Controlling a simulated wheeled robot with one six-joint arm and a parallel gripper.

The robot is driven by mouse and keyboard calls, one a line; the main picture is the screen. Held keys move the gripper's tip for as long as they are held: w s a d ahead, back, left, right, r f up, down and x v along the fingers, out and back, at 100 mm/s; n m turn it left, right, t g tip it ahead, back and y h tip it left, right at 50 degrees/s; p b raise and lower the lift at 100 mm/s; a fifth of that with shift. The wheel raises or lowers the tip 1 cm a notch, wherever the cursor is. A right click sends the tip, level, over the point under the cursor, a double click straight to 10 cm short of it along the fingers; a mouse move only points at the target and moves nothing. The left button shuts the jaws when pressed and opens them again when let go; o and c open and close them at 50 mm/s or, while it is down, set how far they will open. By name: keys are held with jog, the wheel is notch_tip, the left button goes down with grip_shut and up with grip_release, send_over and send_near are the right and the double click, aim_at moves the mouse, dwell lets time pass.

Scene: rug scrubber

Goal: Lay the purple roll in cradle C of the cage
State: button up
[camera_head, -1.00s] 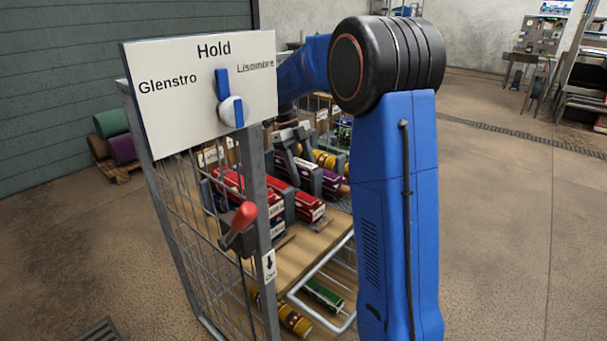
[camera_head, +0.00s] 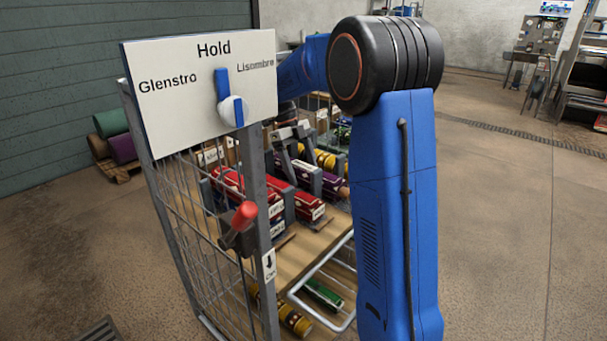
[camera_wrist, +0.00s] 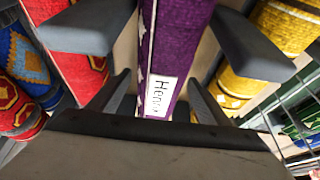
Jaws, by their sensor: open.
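The purple roll (camera_head: 329,182) lies on the wooden shelf of the cage, among red and yellow rolls. In the wrist view the purple roll (camera_wrist: 172,50) runs up the middle, with a white label that is only partly readable. My gripper (camera_wrist: 170,38) is open, with one grey jaw to each side of the purple roll and gaps between. In the head view my gripper (camera_head: 290,133) is partly hidden by the cage and sits over the rolls. The cage (camera_head: 185,225) has grey wire sides. I cannot make out which cradle is C.
Red rolls (camera_head: 310,206) lie left of the purple one, yellow rolls (camera_wrist: 290,22) right. A white sign with a knob (camera_head: 200,90) and a red-handled lever (camera_head: 241,217) are on the cage's near post. A green roll (camera_head: 323,293) lies lower down. Open floor is at right.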

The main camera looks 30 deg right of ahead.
jog(key=v, duration=1.1)
jog(key=shift+r, duration=0.15)
